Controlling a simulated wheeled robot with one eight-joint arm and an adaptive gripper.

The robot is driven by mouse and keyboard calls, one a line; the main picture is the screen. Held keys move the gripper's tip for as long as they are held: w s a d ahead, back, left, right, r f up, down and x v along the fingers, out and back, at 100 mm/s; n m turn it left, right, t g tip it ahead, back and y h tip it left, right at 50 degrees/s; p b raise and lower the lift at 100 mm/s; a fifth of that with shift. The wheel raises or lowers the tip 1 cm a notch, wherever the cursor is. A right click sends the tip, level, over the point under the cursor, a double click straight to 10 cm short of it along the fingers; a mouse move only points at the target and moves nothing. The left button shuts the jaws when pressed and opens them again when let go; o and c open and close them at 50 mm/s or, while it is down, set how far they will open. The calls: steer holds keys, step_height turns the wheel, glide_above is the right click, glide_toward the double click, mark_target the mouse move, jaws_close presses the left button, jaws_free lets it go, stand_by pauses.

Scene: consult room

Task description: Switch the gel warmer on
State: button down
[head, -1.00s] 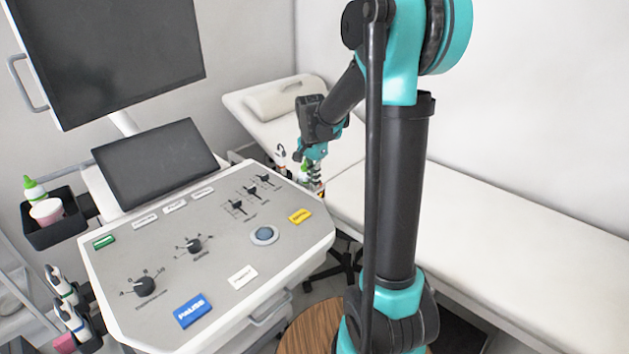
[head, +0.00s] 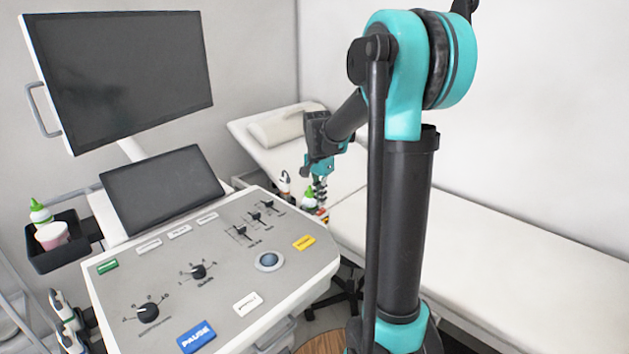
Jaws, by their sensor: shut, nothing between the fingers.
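My gripper (head: 321,195) is at the far right edge of the ultrasound console (head: 222,240), pointing down. Its fingers are small in this view and look shut and empty. Right by the fingers is a bottle with a green tip (head: 308,195), partly hidden beside the console's edge. A small red and yellow patch shows just below the fingers. The gel warmer and its switch cannot be made out clearly there. I cannot tell whether the fingers touch anything.
The console panel carries knobs, sliders, a trackball (head: 269,262) and a blue PAUSE key (head: 196,337). A large monitor (head: 125,75) and a smaller screen (head: 162,188) stand behind it. A black side bin (head: 62,255) holds a bottle and a cup. An exam couch (head: 520,265) lies right.

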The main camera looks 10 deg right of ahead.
step_height(320, 180, up, 11)
steer(key=s+a, duration=0.1)
steer(key=shift+s+a, duration=0.15)
steer(key=shift+a, duration=0.25)
